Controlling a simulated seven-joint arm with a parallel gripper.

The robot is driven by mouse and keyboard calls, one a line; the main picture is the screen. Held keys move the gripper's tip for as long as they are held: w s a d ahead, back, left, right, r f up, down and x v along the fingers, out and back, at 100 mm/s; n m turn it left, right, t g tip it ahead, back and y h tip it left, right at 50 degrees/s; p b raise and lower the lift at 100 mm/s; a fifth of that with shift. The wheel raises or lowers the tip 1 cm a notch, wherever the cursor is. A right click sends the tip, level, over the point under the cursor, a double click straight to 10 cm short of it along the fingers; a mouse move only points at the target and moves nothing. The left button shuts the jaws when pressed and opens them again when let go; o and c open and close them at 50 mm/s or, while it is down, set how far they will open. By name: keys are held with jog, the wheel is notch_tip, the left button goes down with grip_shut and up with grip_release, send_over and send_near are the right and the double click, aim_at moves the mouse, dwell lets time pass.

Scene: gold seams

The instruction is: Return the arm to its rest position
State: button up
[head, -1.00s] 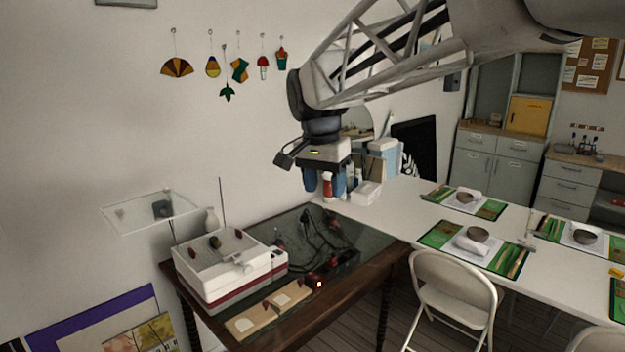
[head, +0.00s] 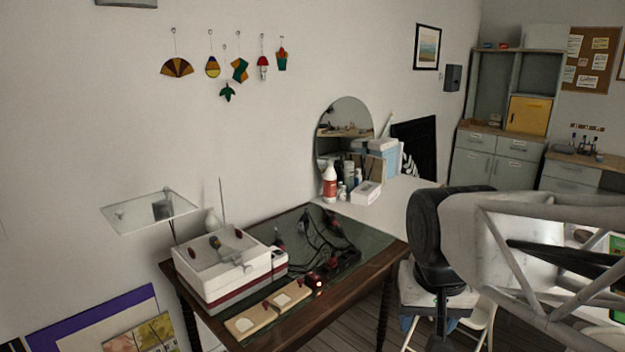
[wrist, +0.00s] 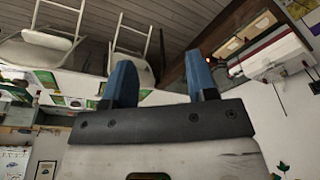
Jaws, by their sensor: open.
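My gripper (wrist: 163,85) shows in the wrist view with its two blue fingers spread apart and nothing between them. In the head view my arm comes in from the right edge, low, and its wrist hangs in front of a white folding chair. My fingertips are mostly hidden there behind my own wrist and arm. The gripper is in free air to the right of the dark wooden table (head: 375,268), touching nothing that I can see.
A white and maroon machine (head: 228,270), cables and tan blocks (head: 268,309) are on the dark table. White folding chairs (wrist: 135,66) are close to my gripper. The wall side is clear of my arm.

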jog(key=s+d+f+n, duration=0.1)
jog(key=s+f, duration=0.3)
jog(key=s, duration=0.1)
jog(key=shift+s+d+f, duration=0.25)
jog(key=shift+s+d, duration=0.1)
jog(key=shift+d, duration=0.05)
